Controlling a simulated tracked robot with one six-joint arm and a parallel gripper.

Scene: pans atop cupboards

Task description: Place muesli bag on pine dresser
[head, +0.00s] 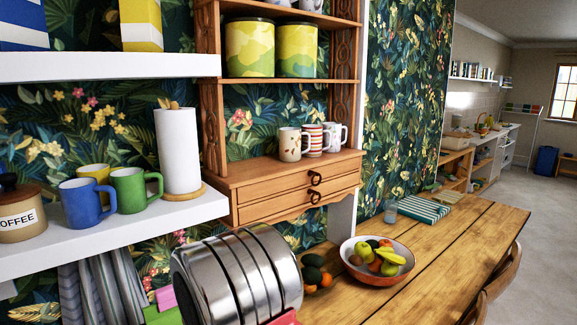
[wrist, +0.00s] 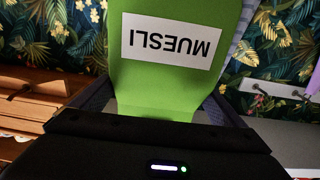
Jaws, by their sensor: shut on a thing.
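The muesli bag (wrist: 172,75) is bright green with a white label reading MUESLI, upside down in the wrist view. My gripper (wrist: 165,112) is shut on it, with dark fingers at its left and right sides. The bag's upper end runs out of the picture. The pine dresser (head: 285,193) stands at the centre of the head view, with two drawers, an open surface and shelves above. Striped and patterned mugs (head: 312,138) stand on the right of its surface; the left part is bare. My gripper does not show in the head view.
White wall shelves (head: 110,67) at left hold mugs, a paper towel roll (head: 177,150) and a coffee jar (head: 20,212). A fruit bowl (head: 377,262) stands on the wooden table (head: 440,262). Yellow-green canisters (head: 250,48) occupy the dresser's upper shelf.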

